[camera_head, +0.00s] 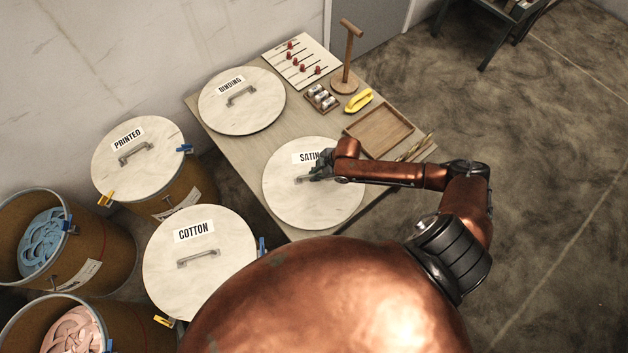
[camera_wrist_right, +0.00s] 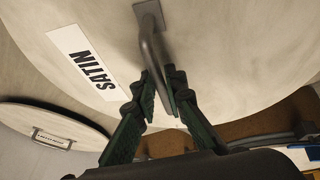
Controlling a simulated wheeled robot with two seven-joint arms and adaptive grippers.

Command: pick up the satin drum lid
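The satin drum lid (camera_head: 312,207) is a round pale disc with a SATIN label and a grey bar handle. In the head view it is at the front of the table, lying flat; I cannot tell whether it is slightly raised. My right gripper (camera_head: 320,172) is over its handle, partly hiding handle and label. In the right wrist view the lid (camera_wrist_right: 225,55) fills much of the picture. There the gripper's fingers (camera_wrist_right: 161,84) are closed in on both sides of the handle (camera_wrist_right: 150,40). My left gripper is not in view.
The table (camera_head: 229,152) also holds the binding lid (camera_head: 245,118), a wooden tray (camera_head: 380,131), a yellow tool (camera_head: 359,101) and a wooden stand (camera_head: 347,58). Lidded printed (camera_head: 138,175) and cotton (camera_head: 200,280) drums stand left. Two open drums of fabric stand farther left.

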